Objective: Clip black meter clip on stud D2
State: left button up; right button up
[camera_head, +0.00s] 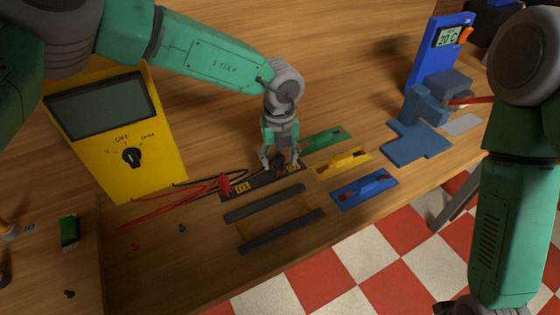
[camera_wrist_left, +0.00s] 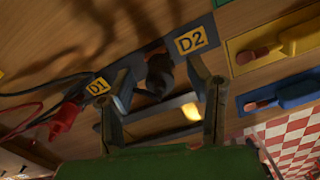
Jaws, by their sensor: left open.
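A dark strip (camera_head: 262,181) on the bench carries yellow labels D1 (camera_wrist_left: 98,86) and D2 (camera_wrist_left: 190,40). The black meter clip (camera_wrist_left: 158,76) stands at the strip beside the D2 label. Whether its jaws are around the stud cannot be told; the stud is hidden. My left gripper (camera_head: 281,163) is low over the D2 end. In the left wrist view its fingers are spread, one on each side of the black clip, with visible gaps. A red clip (camera_head: 224,183) is at the D1 end.
A yellow meter (camera_head: 120,140) stands at the left, with red and black leads running to the strip. Green (camera_head: 327,139), yellow (camera_head: 343,164) and blue (camera_head: 364,190) plates lie to the right. Two dark bars (camera_head: 280,231) lie in front. A blue stand (camera_head: 415,140) is farther right.

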pick_arm(q)
notch_tip(320, 180, up, 10)
jog(key=shift+r, duration=0.25)
jog(key=shift+s, duration=0.1)
dwell(0.7)
